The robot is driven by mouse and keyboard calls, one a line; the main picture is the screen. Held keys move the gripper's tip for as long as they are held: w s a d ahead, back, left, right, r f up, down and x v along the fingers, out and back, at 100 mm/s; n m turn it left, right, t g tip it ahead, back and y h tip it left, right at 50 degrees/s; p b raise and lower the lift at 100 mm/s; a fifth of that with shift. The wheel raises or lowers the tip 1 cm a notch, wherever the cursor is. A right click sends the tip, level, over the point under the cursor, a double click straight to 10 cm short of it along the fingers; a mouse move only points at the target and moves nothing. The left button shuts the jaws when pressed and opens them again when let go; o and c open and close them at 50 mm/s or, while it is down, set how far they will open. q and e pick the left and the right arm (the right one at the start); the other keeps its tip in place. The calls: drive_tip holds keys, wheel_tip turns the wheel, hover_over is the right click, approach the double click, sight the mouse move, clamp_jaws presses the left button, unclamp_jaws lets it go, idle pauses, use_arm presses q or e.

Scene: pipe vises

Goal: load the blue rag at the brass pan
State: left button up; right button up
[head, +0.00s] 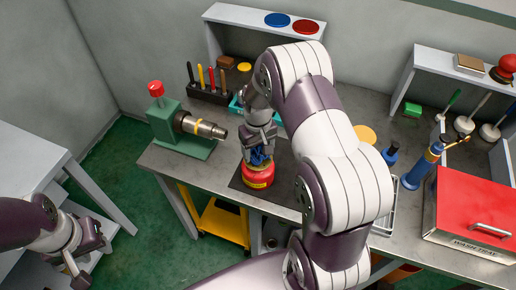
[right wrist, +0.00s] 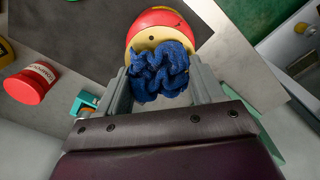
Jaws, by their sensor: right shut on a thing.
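My right gripper (head: 260,153) is shut on the crumpled blue rag (right wrist: 160,70). In the head view the rag (head: 260,159) shows below the fingers, right at the top of a red can with yellow parts (head: 258,178). In the right wrist view the rag overlaps this can (right wrist: 160,20); I cannot tell whether they touch. A flat round gold-yellow disc (head: 365,134) lies right of my right arm, partly hidden; I cannot tell whether it is the brass pan. My left gripper (head: 88,262) is empty, its fingers apart, at the far left off the bench.
The can stands on a dark mat (head: 238,183). A green vise with a metal pipe (head: 182,135) stands to its left. A blue torch (head: 422,167) and a red-lidded box (head: 478,212) are at the right. A tool block (head: 210,92) stands behind.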

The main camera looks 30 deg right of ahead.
sight(258, 150)
drive_tip(key=shift+f+b, duration=0.6)
drive_tip(key=shift+f, duration=0.4)
idle(0.6)
drive_tip(key=shift+s, duration=0.1)
idle(0.8)
wheel_tip(258, 150, up, 7)
drive_tip(key=p, duration=0.6)
idle(0.3)
